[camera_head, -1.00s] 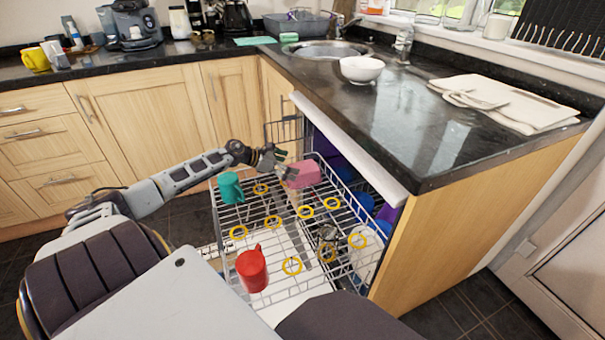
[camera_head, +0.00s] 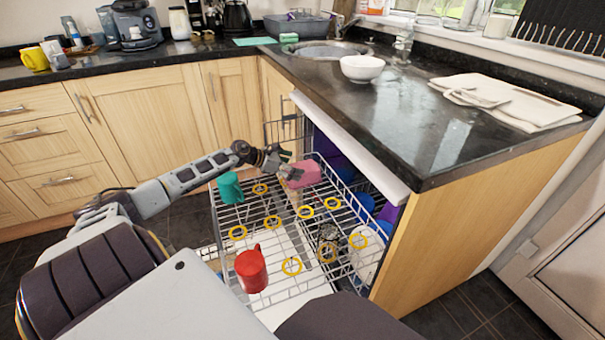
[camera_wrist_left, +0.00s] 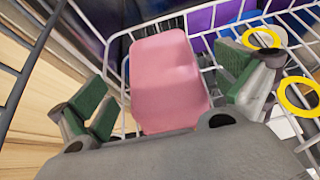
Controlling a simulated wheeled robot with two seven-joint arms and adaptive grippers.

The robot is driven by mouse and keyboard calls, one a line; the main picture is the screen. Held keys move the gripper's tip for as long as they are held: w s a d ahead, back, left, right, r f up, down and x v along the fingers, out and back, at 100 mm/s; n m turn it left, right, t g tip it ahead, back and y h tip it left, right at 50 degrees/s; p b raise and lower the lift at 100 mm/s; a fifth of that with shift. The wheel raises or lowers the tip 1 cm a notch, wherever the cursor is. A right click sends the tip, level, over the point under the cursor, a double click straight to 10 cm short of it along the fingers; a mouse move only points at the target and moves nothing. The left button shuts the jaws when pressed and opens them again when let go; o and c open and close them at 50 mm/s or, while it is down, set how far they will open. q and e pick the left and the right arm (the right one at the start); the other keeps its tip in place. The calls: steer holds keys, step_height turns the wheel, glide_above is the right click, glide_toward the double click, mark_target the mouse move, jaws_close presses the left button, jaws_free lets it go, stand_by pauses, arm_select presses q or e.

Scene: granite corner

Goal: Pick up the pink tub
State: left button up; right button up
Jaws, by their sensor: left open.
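The pink tub (camera_head: 304,174) is in the dishwasher's pulled-out upper rack (camera_head: 234,222), near its back edge. My left gripper (camera_head: 284,167) is at the tub's left end in the head view. In the left wrist view the tub (camera_wrist_left: 168,82) lies between the two green-padded fingers (camera_wrist_left: 165,95). The fingers are spread wide, with a gap to the tub on the left side and a smaller one on the right. The tub's underside is hidden. My right gripper is not in view.
A teal cup (camera_head: 230,187) and a red mug (camera_head: 252,268) are in the same rack, with several yellow rings around them. A white bowl (camera_head: 362,68) stands on the worktop.

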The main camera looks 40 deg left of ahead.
mark_target(302, 167)
arm_select(q)
steer(key=shift+b+x, duration=0.75)
steer(key=shift+x, duration=0.7)
steer(key=shift+w+d+f, duration=0.2)
steer(key=shift+w, duration=0.25)
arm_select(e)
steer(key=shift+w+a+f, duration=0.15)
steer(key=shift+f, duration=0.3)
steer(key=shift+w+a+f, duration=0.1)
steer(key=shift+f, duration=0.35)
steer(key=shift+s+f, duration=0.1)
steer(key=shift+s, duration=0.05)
arm_select(q)
steer(key=shift+c, duration=0.3)
steer(key=c, duration=0.9)
steer(key=shift+f, duration=0.1)
steer(key=shift+c, duration=0.2)
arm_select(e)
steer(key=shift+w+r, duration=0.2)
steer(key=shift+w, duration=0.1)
